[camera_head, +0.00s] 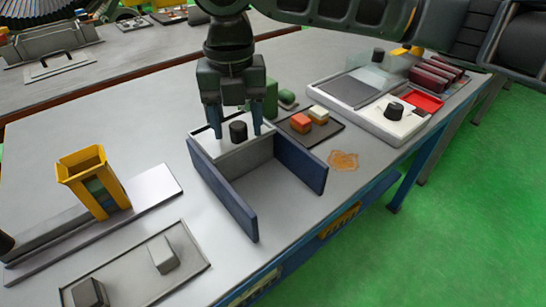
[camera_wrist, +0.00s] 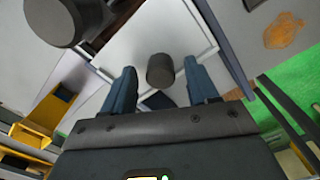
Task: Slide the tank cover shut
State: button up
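A low tank with blue side walls (camera_head: 223,205) stands at the middle of the table, its near part open. A white cover plate (camera_head: 238,152) with a black knob (camera_head: 238,131) lies between the walls at the far end. In the wrist view the white plate (camera_wrist: 135,45) and dark round knob (camera_wrist: 160,72) show ahead of the fingers. My gripper (camera_head: 237,128) is over the plate, with one blue finger on each side of the knob. In the wrist view my gripper (camera_wrist: 160,67) is open, with gaps visible between the fingers and knob.
A brown stain (camera_head: 343,160) lies right. A panel with another black knob (camera_head: 393,110) stands farther right. A yellow holder (camera_head: 92,182) stands left.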

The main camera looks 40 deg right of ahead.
aim_at(238, 125)
jog(key=shift+s+r+p, duration=0.1)
jog(key=shift+r+p, duration=2.4)
jog(key=shift+r, duration=0.05)
